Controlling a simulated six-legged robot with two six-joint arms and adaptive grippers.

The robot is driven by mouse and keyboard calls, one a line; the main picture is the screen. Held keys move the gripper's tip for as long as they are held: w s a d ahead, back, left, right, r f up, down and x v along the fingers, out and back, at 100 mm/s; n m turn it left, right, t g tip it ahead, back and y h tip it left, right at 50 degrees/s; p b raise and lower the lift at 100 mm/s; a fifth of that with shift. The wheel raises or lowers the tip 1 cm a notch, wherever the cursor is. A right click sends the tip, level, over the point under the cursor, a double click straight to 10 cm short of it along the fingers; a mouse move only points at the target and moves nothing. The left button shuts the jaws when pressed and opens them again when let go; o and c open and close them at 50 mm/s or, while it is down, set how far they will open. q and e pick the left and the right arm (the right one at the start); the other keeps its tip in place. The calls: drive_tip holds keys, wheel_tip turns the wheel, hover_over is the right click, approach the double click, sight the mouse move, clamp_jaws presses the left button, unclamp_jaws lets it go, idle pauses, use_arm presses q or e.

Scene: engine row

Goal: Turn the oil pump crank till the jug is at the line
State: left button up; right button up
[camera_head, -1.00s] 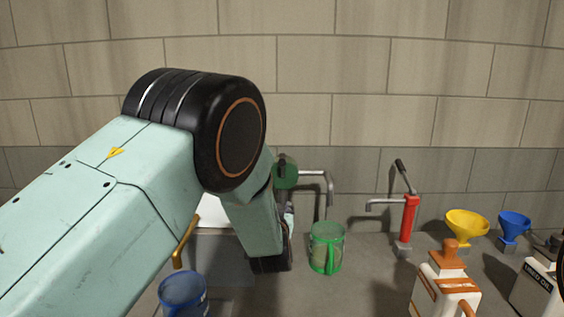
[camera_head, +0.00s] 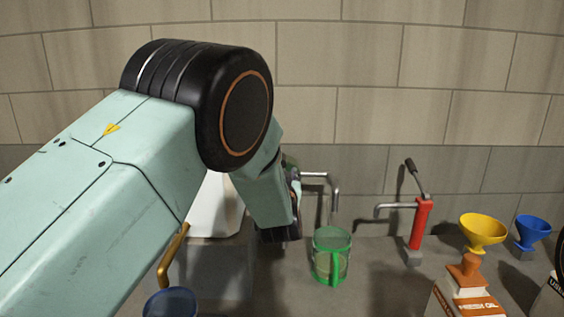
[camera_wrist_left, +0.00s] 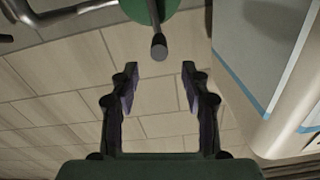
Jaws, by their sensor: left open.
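The green jug (camera_head: 331,255) stands upright under the grey spout (camera_head: 322,178) of a pump. I cannot make out its line or oil level. The pump's green part (camera_head: 289,160) is almost hidden behind my left wrist. In the left wrist view the green crank disc (camera_wrist_left: 150,10) is at the top, with a grey crank handle (camera_wrist_left: 158,46) pointing towards me. My left gripper (camera_wrist_left: 161,76) is open and empty. The handle's end lies just beyond the fingertips, roughly centred between them and apart from both. In the head view its fingers are hidden by my arm.
A red pump (camera_head: 422,222) stands to the right. Yellow (camera_head: 483,231) and blue (camera_head: 531,230) funnels and an orange-capped oil bottle (camera_head: 466,290) are further right. A blue container (camera_head: 171,303) is at front left. A white, blue-striped body (camera_wrist_left: 270,60) rises close beside the gripper.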

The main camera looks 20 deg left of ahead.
use_arm(q)
drive_tip(key=x, duration=0.4)
drive_tip(key=p+x, duration=0.1)
drive_tip(key=shift+w+f, duration=0.25)
drive_tip(key=shift+w, duration=0.15)
drive_tip(key=shift+w+a+r, duration=0.3)
drive_tip(key=shift+w, duration=0.3)
drive_tip(key=shift+w+f, duration=0.25)
drive_tip(key=shift+w, duration=0.2)
drive_tip(key=shift+s+r, duration=0.2)
drive_tip(key=shift+s, duration=0.1)
drive_tip(key=c, duration=0.5)
clamp_jaws()
